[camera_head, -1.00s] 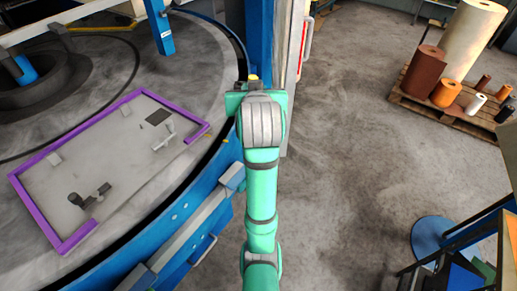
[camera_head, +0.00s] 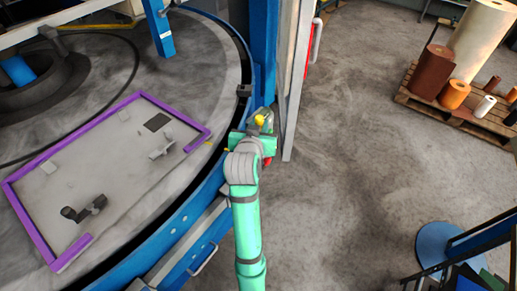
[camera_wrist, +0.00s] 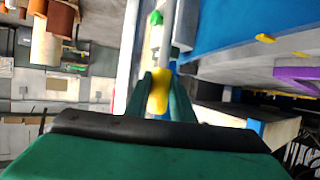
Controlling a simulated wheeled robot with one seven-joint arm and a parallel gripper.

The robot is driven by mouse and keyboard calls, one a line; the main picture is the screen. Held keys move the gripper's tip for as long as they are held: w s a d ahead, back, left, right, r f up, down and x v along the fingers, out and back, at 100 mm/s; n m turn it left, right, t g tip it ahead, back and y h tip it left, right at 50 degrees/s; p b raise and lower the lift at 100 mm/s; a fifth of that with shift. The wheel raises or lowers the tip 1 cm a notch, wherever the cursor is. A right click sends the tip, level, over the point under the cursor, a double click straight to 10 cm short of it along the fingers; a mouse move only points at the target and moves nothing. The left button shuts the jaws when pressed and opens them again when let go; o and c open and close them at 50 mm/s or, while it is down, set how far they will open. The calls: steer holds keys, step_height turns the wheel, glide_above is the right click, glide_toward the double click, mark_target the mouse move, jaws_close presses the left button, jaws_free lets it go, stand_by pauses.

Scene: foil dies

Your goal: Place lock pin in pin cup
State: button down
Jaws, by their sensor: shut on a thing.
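The lock pin's yellow part (camera_wrist: 158,92) is held between the two green fingers of my gripper (camera_wrist: 160,100) in the wrist view. A grey rod (camera_wrist: 166,25) shows beyond it; I cannot tell whether it belongs to the pin. In the head view the yellow part (camera_head: 260,120) shows at the end of my gripper (camera_head: 256,128), beside the blue rim of the round table. A small red thing (camera_head: 267,161) shows partly hidden beside my gripper. I cannot tell whether it is the pin cup, and no other cup is clear.
A dark block (camera_head: 244,90) sits on the table rim. A purple-edged plate (camera_head: 100,185) lies on the round table (camera_head: 205,60). A blue post (camera_head: 262,50) and a pale panel (camera_head: 298,90) stand close beyond my gripper. The floor to the right is open, with a pallet (camera_head: 455,112) of rolls.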

steer(key=f, duration=0.3)
steer(key=shift+a, duration=0.3)
steer(key=shift+w+f, duration=0.1)
steer(key=shift+f, duration=1.7)
steer(key=shift+f, duration=0.2)
steer(key=c, duration=1.5)
jaws_free()
steer(key=shift+c, duration=0.2)
steer(key=shift+r, duration=0.15)
